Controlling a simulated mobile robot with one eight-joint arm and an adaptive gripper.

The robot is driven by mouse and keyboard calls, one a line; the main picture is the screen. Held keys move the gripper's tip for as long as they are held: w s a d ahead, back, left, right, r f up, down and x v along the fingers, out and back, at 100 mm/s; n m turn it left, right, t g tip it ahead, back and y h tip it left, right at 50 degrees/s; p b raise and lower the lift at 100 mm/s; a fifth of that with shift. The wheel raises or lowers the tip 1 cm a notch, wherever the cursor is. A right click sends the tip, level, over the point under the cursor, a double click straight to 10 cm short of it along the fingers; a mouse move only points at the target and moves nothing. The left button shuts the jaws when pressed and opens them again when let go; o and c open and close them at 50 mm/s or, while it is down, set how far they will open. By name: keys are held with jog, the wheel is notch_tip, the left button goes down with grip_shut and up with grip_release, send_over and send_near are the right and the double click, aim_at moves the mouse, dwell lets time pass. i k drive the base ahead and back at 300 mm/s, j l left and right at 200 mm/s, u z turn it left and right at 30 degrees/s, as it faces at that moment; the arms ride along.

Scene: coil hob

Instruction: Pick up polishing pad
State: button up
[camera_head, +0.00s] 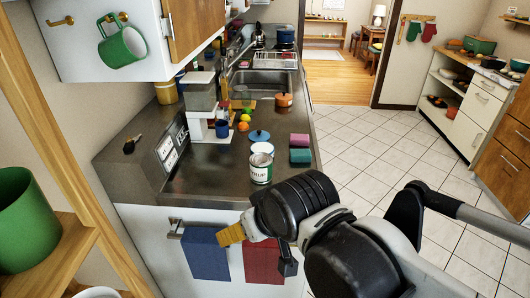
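I cannot tell for sure which thing is the polishing pad. A magenta pad-like block (299,140) and a teal pad-like block (300,156) lie close together near the right edge of the steel counter. My arm reaches in from the lower right, in front of the counter's near end. Its black end part, my gripper (287,266), is low by the hanging red cloth, well short of the blocks. Its fingers are not clear. A ridged yellow piece (231,235) shows beside the arm; I cannot tell what it is or whether it is held.
A white can (261,168) stands near the counter's front, with a blue lid (260,136) behind it. Blue (207,255) and red (262,262) cloths hang in front. The tiled floor (365,150) at right is clear.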

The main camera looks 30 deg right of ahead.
aim_at(295, 139)
jog(key=l, duration=0.4)
jog(key=k+l, duration=0.15)
jog(key=l, duration=0.6)
jog(key=i+l, duration=0.15)
jog(key=l, duration=0.25)
jog(key=i+l, duration=0.2)
jog(key=l, duration=0.15)
jog(key=i+l, duration=0.15)
jog(key=l, duration=0.25)
jog(key=i+l+u, duration=0.1)
jog(key=l, duration=0.3)
jog(key=i+l, duration=0.25)
jog(key=l, duration=0.15)
jog(key=i, duration=0.3)
